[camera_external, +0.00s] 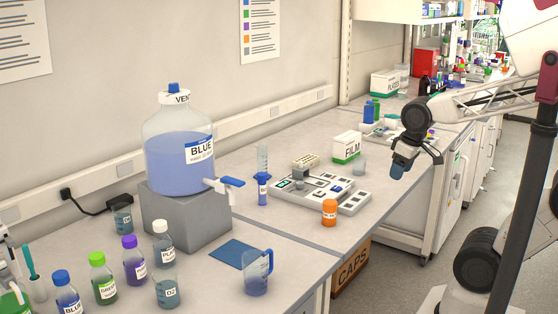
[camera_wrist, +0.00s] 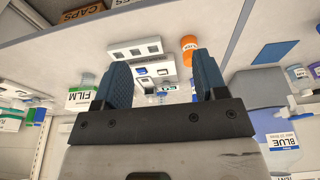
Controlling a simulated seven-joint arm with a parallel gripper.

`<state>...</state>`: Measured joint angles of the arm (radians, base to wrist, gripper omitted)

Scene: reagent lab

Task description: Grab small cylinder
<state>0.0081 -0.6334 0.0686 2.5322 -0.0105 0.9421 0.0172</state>
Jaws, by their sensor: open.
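A clear narrow graduated cylinder (camera_external: 262,158) stands upright on the bench behind a blue-capped vial (camera_external: 263,189), right of the big BLUE carboy; I cannot tell for certain that it is the task's small cylinder. My gripper (camera_external: 400,170) is above the bench's right edge, well right of the cylinder, and holds nothing. In the wrist view my gripper (camera_wrist: 162,75) has its two blue fingers wide apart, with small clear and blue items beyond them that are too small to name.
A grey tray (camera_external: 350,203) with small devices lies between my gripper and the cylinder. An orange bottle (camera_external: 329,212) stands before it, a FILM box (camera_external: 346,149) behind it. The BLUE carboy (camera_external: 165,135) sits on a grey block (camera_external: 185,230). A handled beaker (camera_external: 257,278) stands at front.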

